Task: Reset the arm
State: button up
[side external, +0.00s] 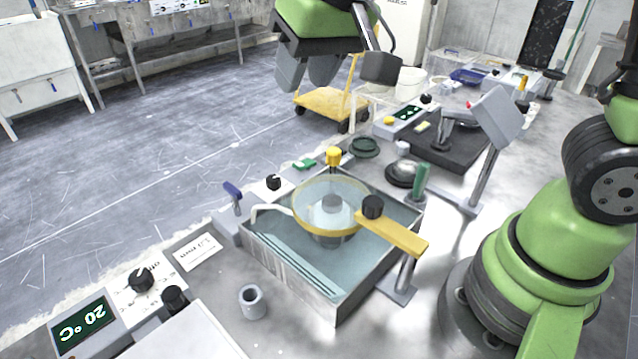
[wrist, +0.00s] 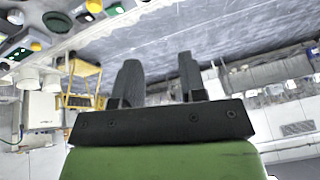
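My gripper (side external: 308,72) is at the top of the side external view, raised above the bench and clear of everything on it. Its green body and dark fingers also show in the wrist view (wrist: 157,78). The two fingers stand apart with nothing between them. Past them the wrist view shows grey floor.
A metal basin (side external: 290,265) holds a round platen with a yellow rim (side external: 322,232), a yellow arm (side external: 395,235) reaching over it. A control box reads 20 °C (side external: 85,325). A grey cup (side external: 252,302) stands in front. A yellow cart (side external: 328,103) stands on open floor.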

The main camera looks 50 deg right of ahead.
jog(key=s+d+r+m+t, duration=0.1)
jog(key=s+d+r, duration=0.1)
jog(key=s, duration=0.6)
jog(key=s+d+r+m+t+y, duration=0.1)
jog(key=s+d, duration=0.1)
jog(key=s, duration=0.6)
jog(key=shift+s+d+r, duration=0.2)
jog(key=shift+d+r, duration=0.1)
jog(key=shift+r, duration=0.05)
